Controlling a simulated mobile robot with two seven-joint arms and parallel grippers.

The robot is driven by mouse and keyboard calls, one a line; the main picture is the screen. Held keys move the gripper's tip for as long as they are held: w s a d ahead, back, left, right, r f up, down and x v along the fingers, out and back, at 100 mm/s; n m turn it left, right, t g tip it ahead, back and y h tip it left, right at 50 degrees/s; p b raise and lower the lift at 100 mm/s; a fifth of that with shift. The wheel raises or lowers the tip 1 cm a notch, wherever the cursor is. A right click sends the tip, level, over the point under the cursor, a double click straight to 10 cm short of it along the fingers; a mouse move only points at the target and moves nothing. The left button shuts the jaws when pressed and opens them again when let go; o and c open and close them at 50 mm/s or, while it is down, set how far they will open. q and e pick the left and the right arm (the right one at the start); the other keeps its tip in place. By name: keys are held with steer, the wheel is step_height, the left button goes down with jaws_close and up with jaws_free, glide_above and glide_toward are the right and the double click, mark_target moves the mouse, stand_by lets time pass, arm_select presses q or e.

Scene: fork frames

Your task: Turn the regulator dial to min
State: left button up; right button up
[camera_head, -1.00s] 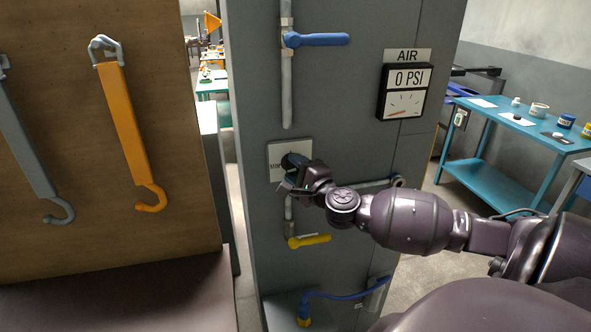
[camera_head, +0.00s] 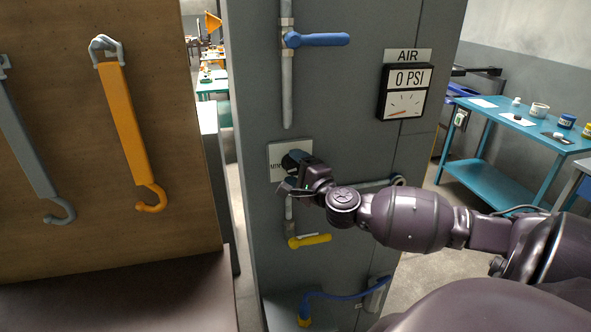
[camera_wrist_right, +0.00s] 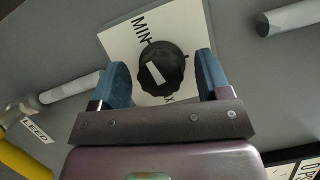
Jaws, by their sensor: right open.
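The regulator dial is a round black knob with a white mark (camera_wrist_right: 163,68) on a white square plate (camera_head: 277,166) on the grey cabinet. In the right wrist view, MIN is printed above and left of the knob, and part of another label ending in X shows below it. The white mark runs roughly along the line between the two labels. My right gripper (camera_wrist_right: 165,82) is open, with one blue finger on each side of the knob and visible gaps. In the head view the gripper (camera_head: 292,178) partly covers the plate. My left gripper is out of view.
A yellow valve handle (camera_head: 310,240) and pipe lie below the dial, a blue handle (camera_head: 318,40) above. The AIR gauge (camera_head: 404,92) at upper right reads 0 PSI. A wooden board (camera_head: 70,150) with hanging hooks stands left. A teal bench (camera_head: 500,180) stands right.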

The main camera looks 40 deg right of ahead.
steer(key=shift+s, duration=0.15)
steer(key=s+a, duration=0.1)
steer(key=s, duration=0.9)
steer(key=shift+s+a+f+b, duration=0.15)
steer(key=shift+s+f+b, duration=0.05)
steer(key=shift+f+b, duration=0.2)
steer(key=s+a+f+n+g, duration=0.2)
steer(key=a+f+n, duration=0.3)
steer(key=f, duration=0.5)
steer(key=s+a+f+n+g+y+b, duration=0.1)
steer(key=s+a+f+n+g, duration=0.1)
steer(key=s+a+f+n, duration=0.3)
steer(key=s+a+f+n+g+y+b, duration=0.1)
steer(key=s+a+f+n+g, duration=0.2)
steer(key=a+f+n, duration=0.4)
steer(key=shift+s+f+n, duration=0.3)
steer(key=shift+f+n, duration=2.3)
steer(key=shift+f, duration=2.1)
